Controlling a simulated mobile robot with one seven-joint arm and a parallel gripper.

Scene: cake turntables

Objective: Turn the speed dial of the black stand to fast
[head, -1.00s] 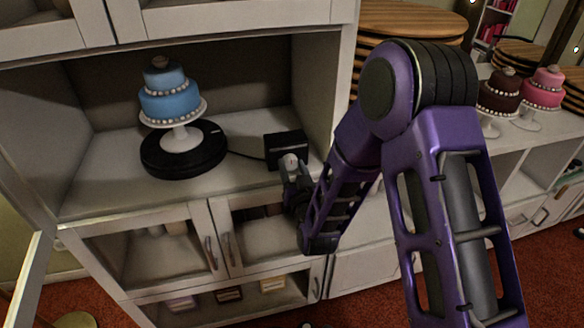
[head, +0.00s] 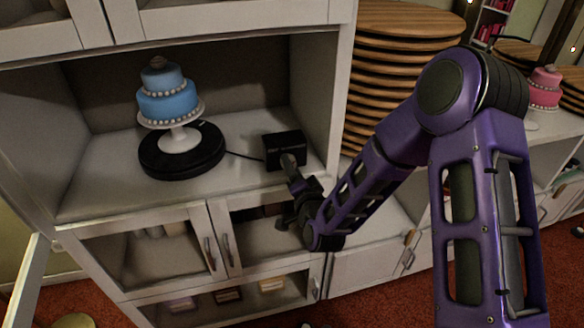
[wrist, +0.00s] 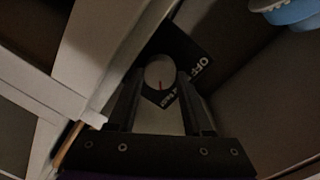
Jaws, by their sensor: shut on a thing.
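The black stand (head: 182,163) is a round turntable on the left of the cabinet shelf. A cable joins it to a black control box (head: 284,144) at the shelf's right front. My gripper (head: 290,162) is at the box's front, and its fingers hide the dial in the head view. In the wrist view the pale round dial (wrist: 160,71) sits between the fingertips of my gripper (wrist: 160,90), which is shut on it. The dial's red mark points down in that picture, toward small, partly hidden lettering. "OFF" is printed to the dial's right.
A blue tiered cake (head: 166,98) on a white pedestal (head: 180,137) stands on the turntable. The cabinet's right side wall (head: 326,95) is close to the box. Stacked wooden boards (head: 405,25) stand beyond it. Shelf space between turntable and box holds only the cable.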

